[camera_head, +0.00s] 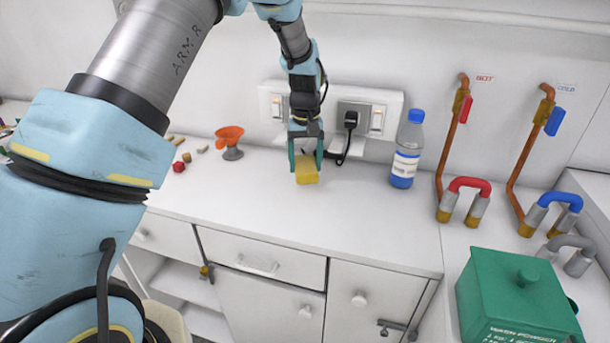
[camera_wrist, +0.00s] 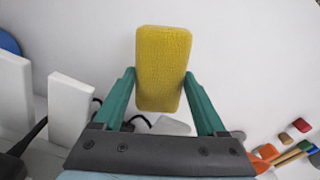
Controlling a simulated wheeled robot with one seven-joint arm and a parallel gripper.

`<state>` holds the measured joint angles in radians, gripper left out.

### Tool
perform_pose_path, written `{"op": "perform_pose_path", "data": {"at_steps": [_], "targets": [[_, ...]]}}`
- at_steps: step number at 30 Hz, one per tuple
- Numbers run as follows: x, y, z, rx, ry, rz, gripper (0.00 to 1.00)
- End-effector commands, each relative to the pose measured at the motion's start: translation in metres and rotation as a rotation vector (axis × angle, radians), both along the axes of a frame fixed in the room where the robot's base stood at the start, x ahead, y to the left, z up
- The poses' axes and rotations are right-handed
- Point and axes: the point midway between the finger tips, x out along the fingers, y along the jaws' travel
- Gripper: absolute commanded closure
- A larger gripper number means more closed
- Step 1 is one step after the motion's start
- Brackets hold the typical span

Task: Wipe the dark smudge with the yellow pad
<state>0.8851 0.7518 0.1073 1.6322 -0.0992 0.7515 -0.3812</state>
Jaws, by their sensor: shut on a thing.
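The yellow pad (camera_head: 306,169) is held between the fingers of my gripper (camera_head: 305,152), over the white counter near the wall sockets. In the wrist view the yellow pad (camera_wrist: 163,68) stands between the two green fingertips of my gripper (camera_wrist: 160,88), which press on its sides. Whether the pad touches the counter cannot be told. No dark smudge shows clearly in either view; the pad and gripper may hide part of the counter.
A blue-capped bottle (camera_head: 407,150) stands right of the gripper. A socket panel (camera_head: 345,110) with a plugged black cable is behind. A green box (camera_head: 515,300) is front right. The front middle of the counter (camera_head: 330,215) is clear.

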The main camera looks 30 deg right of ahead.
Motion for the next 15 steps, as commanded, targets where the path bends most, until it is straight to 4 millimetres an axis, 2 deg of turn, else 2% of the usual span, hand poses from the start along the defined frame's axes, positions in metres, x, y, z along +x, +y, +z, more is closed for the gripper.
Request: {"op": "perform_pose_path", "data": {"at_steps": [3, 15], "targets": [[-0.0028, -0.0013, 0.0077, 0.000, 0.004, -0.003, 0.71], [-0.0051, -0.0015, 0.0097, 0.003, 0.008, -0.004, 0.71]]}}
